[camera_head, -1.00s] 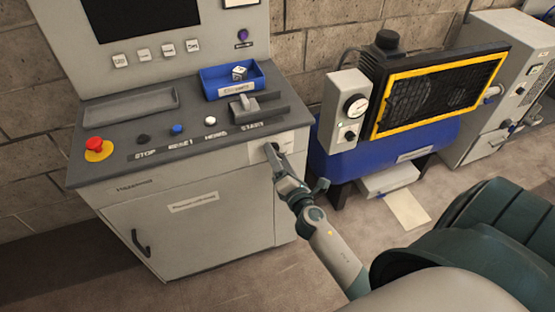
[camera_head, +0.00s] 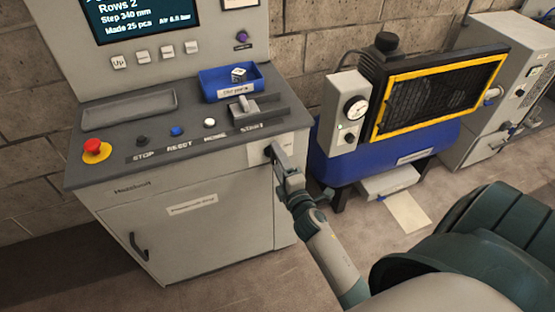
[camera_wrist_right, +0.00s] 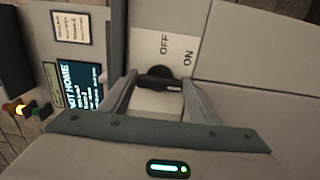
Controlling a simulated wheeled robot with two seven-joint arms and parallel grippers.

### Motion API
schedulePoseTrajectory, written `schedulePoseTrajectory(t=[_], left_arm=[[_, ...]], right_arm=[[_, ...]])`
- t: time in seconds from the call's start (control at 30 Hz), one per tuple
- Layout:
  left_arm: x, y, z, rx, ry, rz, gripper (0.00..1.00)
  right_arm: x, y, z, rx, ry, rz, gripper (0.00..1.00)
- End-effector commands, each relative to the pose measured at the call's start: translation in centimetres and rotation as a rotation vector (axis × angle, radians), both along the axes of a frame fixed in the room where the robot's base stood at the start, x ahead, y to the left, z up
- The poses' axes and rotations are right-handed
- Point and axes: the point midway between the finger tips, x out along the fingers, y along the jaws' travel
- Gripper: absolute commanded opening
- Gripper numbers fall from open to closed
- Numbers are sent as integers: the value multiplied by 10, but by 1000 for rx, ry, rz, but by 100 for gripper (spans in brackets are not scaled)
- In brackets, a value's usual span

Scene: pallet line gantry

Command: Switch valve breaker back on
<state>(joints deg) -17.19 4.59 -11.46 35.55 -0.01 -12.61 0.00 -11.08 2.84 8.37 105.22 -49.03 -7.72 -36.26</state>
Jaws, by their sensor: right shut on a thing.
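The valve breaker is a black rotary knob (camera_wrist_right: 158,77) on a pale plate (camera_wrist_right: 146,101) marked OFF and ON in the right wrist view. My right gripper (camera_wrist_right: 160,86) is shut on the knob, one finger on each side. In the head view the right gripper (camera_head: 273,154) reaches the right end of the grey console's (camera_head: 200,230) front and hides most of the knob. The exact pointing of the knob is hard to tell. The console screen (camera_head: 140,18) is lit and shows rows, step and air values; the wrist view shows the words NOT HOME (camera_wrist_right: 70,85). My left gripper is out of view.
The console top carries a red emergency button (camera_head: 93,147), several small buttons, a lever (camera_head: 243,104) and a blue tray (camera_head: 231,95). A blue compressor (camera_head: 400,150) with a yellow-framed grille stands to the right. Open floor lies in front of the console.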

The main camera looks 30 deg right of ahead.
Motion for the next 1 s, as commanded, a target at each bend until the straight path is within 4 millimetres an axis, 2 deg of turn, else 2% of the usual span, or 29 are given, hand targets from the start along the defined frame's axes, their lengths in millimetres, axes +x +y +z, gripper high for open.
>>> schedulePoseTrajectory(t=[0.33,0.37,0.4,0.43,0.77,1.0], left_arm=[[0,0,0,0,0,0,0],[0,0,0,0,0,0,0],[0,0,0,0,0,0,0],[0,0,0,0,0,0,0],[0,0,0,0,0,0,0],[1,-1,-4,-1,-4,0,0]], right_arm=[[0,0,-1,9,0,0,34],[0,0,-1,9,0,0,63],[0,0,-1,9,0,0,73],[0,0,-1,9,0,0,75],[-1,0,0,6,0,0,75],[-15,4,-2,5,0,1,75]])
